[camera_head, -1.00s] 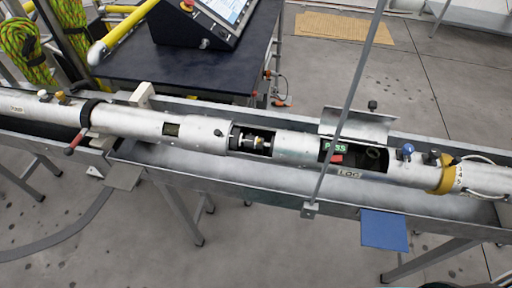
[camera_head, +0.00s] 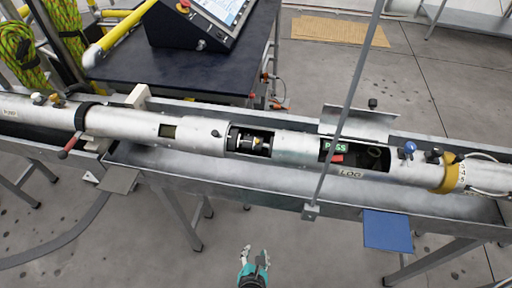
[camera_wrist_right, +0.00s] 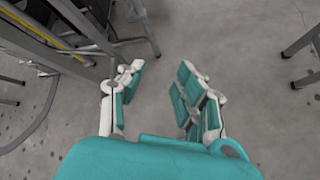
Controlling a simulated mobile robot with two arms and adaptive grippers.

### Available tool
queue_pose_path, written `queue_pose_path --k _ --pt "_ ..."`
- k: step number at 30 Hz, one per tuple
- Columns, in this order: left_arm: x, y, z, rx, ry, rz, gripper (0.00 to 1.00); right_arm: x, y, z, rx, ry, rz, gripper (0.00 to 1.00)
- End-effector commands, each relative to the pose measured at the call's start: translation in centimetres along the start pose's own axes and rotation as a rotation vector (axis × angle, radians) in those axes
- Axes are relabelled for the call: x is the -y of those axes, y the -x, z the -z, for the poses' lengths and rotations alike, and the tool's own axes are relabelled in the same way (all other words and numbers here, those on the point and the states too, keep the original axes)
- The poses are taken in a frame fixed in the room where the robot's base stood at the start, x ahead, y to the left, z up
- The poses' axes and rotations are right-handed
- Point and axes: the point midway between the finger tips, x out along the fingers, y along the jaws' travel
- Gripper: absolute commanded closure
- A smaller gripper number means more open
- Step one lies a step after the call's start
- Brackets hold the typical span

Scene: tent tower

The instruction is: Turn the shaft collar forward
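A long silvery tube (camera_head: 200,128) lies along a metal trough. Through an opening in its middle I see a short shaft with dark and shiny ring-like parts (camera_head: 262,143), likely including the shaft collar; details are too small to tell apart. My right gripper (camera_head: 255,254) is at the bottom of the head view, in front of and below the trough, clear of the tube. In the right wrist view my right gripper (camera_wrist_right: 163,82) has its teal and white fingers spread, with only floor between them. My left gripper is not in view.
A thin upright rod (camera_head: 346,110) stands in front of the tube, right of the opening. A raised cover (camera_head: 357,122) stands behind a second opening with a green PASS display (camera_head: 334,147). A blue plate (camera_head: 387,230) juts from the trough's front. A console table (camera_head: 190,72) stands behind.

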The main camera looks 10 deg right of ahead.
Motion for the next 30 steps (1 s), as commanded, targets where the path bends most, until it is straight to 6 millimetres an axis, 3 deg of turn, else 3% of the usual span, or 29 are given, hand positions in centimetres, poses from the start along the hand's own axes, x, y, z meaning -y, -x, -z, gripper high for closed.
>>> queue_pose_path --k 1,4,6,9,12,15,19,30 --pt "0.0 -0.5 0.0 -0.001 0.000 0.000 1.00 -4.1 2.2 -2.9 0.112 0.115 -0.066 0.65" --pt "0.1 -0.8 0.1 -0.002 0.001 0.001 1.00 -9.8 7.4 -8.8 0.348 0.304 -0.119 0.65" --pt "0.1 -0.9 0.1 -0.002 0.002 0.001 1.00 -12.2 10.9 -12.3 0.486 0.382 -0.116 0.65" --pt "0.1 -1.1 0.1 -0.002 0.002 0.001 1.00 -13.9 14.8 -15.9 0.625 0.441 -0.087 0.65" --pt "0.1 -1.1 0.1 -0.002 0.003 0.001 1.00 -14.5 16.9 -17.9 0.697 0.466 -0.061 0.65" --pt "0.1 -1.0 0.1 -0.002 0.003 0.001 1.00 -14.8 17.2 -18.7 0.720 0.475 -0.053 0.65" --pt "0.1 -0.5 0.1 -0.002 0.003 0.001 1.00 -15.2 16.1 -19.9 0.722 0.476 -0.052 0.65" --pt "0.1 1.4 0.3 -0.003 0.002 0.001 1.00 -16.8 10.0 -24.8 0.721 0.478 -0.052 0.65"
